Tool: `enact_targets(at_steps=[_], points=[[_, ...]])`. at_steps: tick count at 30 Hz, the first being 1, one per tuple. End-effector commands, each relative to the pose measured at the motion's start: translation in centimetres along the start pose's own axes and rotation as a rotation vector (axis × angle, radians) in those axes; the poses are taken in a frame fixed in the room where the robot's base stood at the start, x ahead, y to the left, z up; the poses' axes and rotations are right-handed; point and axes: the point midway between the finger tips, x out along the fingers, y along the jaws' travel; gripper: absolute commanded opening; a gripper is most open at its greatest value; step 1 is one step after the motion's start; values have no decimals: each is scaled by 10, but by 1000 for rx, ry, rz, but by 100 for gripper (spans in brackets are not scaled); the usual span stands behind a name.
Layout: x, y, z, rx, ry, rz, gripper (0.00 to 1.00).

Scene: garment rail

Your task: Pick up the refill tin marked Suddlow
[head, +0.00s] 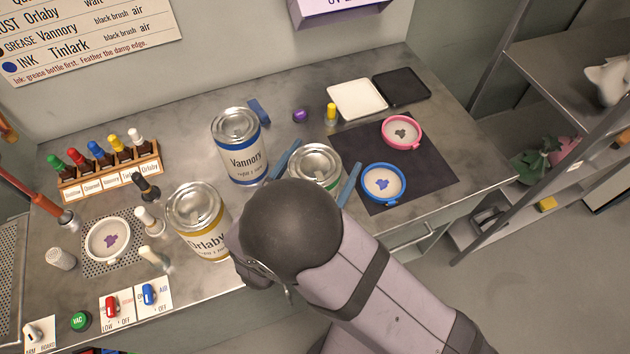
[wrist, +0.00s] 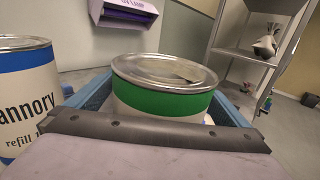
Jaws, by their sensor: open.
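A tin with a green band (head: 315,161) and a silver lid stands on the bench just beyond my arm. My arm hides its lower front. In the wrist view the green-banded tin (wrist: 165,103) fills the middle, its label hidden behind my gripper's body, so I cannot read a name. My gripper (head: 328,155) is open, with one blue finger on each side of this tin. In the wrist view my gripper (wrist: 160,100) has its fingers flanking the tin; I cannot tell whether they touch it. The other tins read Vannory (head: 243,160) and Orlaby (head: 207,238).
The Vannory tin is close to my left finger. A dark mat (head: 425,175) with a blue-rimmed dish (head: 383,184) and a pink-rimmed dish (head: 402,133) lies to the right. A yellow-capped bottle (head: 331,115) and a purple knob-like item (head: 300,115) stand behind. A bottle rack (head: 110,175) is left.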

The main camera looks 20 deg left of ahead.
Motion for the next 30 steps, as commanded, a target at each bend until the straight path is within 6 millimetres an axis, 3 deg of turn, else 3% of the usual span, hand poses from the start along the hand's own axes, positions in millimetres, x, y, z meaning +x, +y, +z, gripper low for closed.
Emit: enact_targets(at_steps=[9, 18, 19, 30], points=[[4, 0, -1, 0, 1, 0, 98], [4, 0, 0, 0, 1, 0, 26], [4, 0, 2, 3, -5, 0, 23], [4, 1, 6, 4, -5, 0, 23]])
